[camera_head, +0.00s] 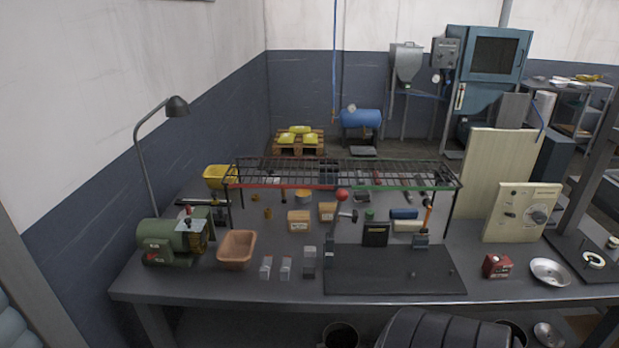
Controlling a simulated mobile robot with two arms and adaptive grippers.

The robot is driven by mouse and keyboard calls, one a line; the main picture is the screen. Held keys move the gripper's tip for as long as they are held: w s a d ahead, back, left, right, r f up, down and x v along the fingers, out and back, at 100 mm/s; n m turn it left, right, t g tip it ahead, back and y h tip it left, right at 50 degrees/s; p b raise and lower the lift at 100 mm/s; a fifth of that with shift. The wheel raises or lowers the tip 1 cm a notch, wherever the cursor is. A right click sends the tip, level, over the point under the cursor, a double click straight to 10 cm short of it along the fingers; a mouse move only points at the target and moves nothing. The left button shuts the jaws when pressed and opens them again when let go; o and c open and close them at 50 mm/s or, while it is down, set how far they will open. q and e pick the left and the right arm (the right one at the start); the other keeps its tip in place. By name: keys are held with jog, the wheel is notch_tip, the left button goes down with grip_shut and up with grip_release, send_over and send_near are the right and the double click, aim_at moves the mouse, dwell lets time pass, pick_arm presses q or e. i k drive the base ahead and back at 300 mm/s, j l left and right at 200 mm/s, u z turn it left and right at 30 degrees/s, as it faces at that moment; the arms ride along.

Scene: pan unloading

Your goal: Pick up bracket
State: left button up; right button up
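I cannot make out for certain which item is the bracket. Small parts lie on the dark workbench (190,289), too small to identify. Near its front edge stand small clear-and-grey pieces (266,267) and a taller grey block (309,262). A metal piece (190,225) sits on top of the green bench machine (172,243). A shallow metal pan (550,272) lies at the right front of the bench. Neither of my grippers is in view.
A wire rack (340,173) spans the back of the bench above several boxes and tools. A tan bin (237,248) stands beside the green machine. A black mat (390,276) is mostly clear. A red box (496,265) sits right of it. A lamp (176,106) stands at left.

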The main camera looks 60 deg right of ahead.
aim_at(284, 272)
jog(key=z, duration=1.65)
